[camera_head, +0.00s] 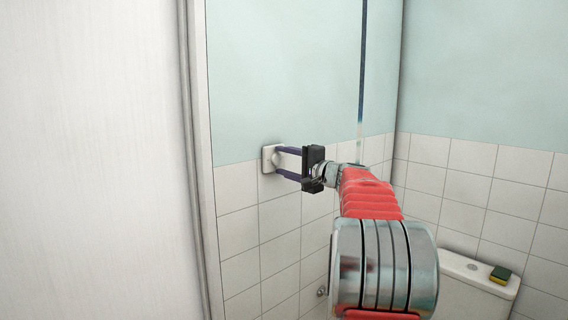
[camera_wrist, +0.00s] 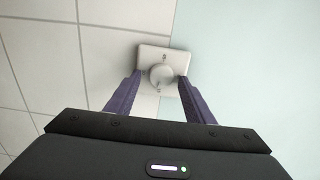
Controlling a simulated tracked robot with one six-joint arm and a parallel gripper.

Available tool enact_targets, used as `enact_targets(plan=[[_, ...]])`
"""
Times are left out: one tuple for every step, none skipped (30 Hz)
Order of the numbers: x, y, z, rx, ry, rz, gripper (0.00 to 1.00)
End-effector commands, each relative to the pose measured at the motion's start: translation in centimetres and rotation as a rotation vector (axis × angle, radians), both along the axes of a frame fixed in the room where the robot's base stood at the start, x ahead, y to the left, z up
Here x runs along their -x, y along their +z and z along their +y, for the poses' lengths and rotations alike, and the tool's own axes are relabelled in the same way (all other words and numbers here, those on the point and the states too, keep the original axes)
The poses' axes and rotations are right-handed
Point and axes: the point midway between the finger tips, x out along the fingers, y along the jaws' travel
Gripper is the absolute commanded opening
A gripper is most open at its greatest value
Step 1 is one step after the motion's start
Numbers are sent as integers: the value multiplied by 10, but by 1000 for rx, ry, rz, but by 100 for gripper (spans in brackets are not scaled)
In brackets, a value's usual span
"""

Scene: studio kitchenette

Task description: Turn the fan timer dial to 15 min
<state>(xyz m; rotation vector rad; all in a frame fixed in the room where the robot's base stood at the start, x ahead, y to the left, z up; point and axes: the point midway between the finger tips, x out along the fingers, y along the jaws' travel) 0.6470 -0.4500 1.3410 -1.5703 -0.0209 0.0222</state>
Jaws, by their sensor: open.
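The fan timer is a white square plate (camera_head: 267,158) on the left wall, at the line where the tiles meet the blue paint. In the wrist view its round white dial (camera_wrist: 161,75) sits in the middle of the plate. No readable minute marks show, so I cannot tell the setting. My gripper (camera_head: 279,161) is open at the plate. In the wrist view its two purple fingers (camera_wrist: 158,84) reach toward the dial, one on each side, with gaps to it. I cannot tell whether the fingertips touch the plate.
A white panel (camera_head: 95,160) and a door frame (camera_head: 200,160) stand close on the left. A white cistern (camera_head: 468,276) with a yellow and green sponge (camera_head: 500,275) is at the lower right. A thin vertical glass edge (camera_head: 362,80) rises behind my arm.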

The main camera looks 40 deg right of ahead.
Motion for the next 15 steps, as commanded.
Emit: enact_targets(plan=[[2,0,0,0,-1,0,48],[4,0,-1,0,-1,0,48],[7,0,-1,0,-1,0,48],[9,0,-1,0,-2,0,48],[12,0,-1,0,-2,0,48],[17,1,-1,1,-2,0,48],[22,1,-1,1,-2,0,48],[26,1,-1,0,-2,0,48],[33,1,-2,0,-3,0,48],[38,0,-2,0,-3,0,48],[43,1,-2,0,-3,0,48],[50,1,-2,0,-3,0,48],[55,0,-3,-1,-4,0,48],[61,0,-2,0,-4,0,48],[68,0,-3,0,-3,0,48]])
